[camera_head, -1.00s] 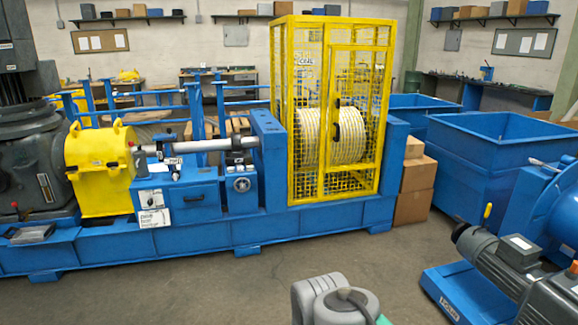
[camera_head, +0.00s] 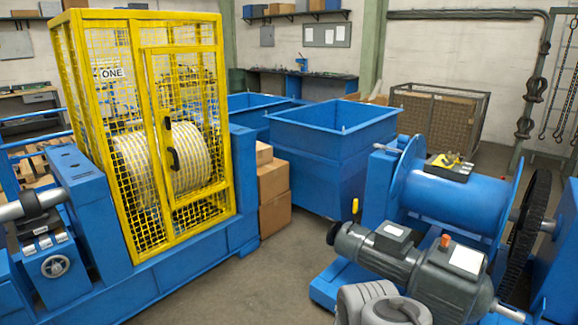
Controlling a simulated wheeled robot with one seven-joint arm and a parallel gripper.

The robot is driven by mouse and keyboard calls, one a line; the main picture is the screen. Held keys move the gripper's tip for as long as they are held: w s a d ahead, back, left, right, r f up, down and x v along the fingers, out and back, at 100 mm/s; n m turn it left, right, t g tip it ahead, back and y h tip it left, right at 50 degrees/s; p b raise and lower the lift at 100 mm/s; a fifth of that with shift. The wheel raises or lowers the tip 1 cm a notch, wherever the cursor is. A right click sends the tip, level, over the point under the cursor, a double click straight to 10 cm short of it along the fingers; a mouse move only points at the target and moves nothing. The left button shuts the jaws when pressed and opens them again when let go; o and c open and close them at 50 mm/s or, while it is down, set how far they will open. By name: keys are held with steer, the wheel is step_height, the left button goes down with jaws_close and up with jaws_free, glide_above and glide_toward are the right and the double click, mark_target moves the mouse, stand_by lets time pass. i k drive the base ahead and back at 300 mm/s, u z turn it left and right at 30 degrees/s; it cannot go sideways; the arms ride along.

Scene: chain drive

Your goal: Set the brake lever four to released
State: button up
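No label reading four can be made out, so I cannot tell which lever is brake lever four. A short upright lever with a yellow grip (camera_head: 355,206) stands at the back end of the grey motor (camera_head: 400,259), in front of the blue winch drum (camera_head: 452,200). Another pale lever or rod (camera_head: 387,148) points left from beside the drum's left flange. An orange-red knob (camera_head: 445,241) sits on top of the grey gearbox. Grey rounded parts of my arm show at the bottom edge. My gripper's fingers are not in view.
A yellow mesh cage (camera_head: 148,22) labelled ONE encloses a rope drum at left. Cardboard boxes (camera_head: 274,195) and blue bins (camera_head: 332,150) stand behind. A dark toothed wheel (camera_head: 528,232) is at right. Grey floor (camera_head: 262,275) is clear between the cage's base and the motor.

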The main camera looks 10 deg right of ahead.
mark_target(355, 205)
steer(key=z, duration=0.35)
steer(key=i, duration=1.5)
steer(key=z, duration=0.2)
steer(key=k, duration=0.65)
steer(key=u, duration=0.4)
steer(key=i, duration=1.55)
steer(key=u, duration=0.25)
